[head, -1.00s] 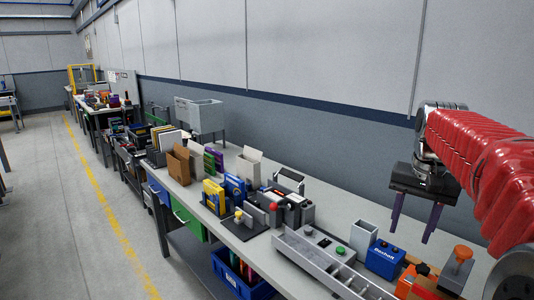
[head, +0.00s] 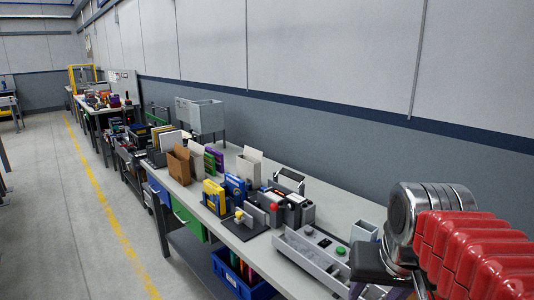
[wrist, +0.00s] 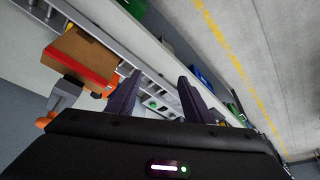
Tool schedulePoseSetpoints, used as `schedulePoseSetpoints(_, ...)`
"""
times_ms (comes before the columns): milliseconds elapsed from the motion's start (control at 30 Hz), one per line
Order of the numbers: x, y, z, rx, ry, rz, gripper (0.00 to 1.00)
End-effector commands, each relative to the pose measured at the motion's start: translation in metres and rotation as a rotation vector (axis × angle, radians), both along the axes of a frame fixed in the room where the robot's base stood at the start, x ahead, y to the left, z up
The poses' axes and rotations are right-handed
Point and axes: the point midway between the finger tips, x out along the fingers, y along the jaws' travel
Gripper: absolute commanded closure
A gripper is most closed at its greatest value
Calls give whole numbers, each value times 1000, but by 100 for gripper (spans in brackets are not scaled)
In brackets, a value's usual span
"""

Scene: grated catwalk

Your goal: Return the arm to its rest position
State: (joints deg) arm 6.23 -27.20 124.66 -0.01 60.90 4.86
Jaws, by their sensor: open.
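My arm (head: 475,250), in a red ribbed cover with a grey metal wrist joint, fills the lower right of the head view. It stands over the near end of the grey workbench (head: 235,222). The black body of my gripper is partly visible there, and its fingers are mostly hidden or cut off by the frame. In the wrist view my gripper (wrist: 158,78) shows two dark purple fingers set wide apart with nothing held between them. The bench and a long grey tray lie beyond the fingers.
A grey compartment tray (head: 312,258) with a green button lies on the bench near my arm. A brown box (wrist: 82,58) with a red edge is left of the fingers. Blue and yellow cases crowd mid-bench. A blue crate (head: 240,275) sits below.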

Motion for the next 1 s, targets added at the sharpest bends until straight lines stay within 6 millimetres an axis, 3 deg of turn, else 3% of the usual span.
schedulePoseSetpoints(433, -62, 35, -52, -36, -98, 163, 53)
schedulePoseSetpoints(600, -69, 38, -61, -41, -112, 185, 53)
schedulePoseSetpoints(1000, -69, 38, -61, -42, -112, 186, 53)
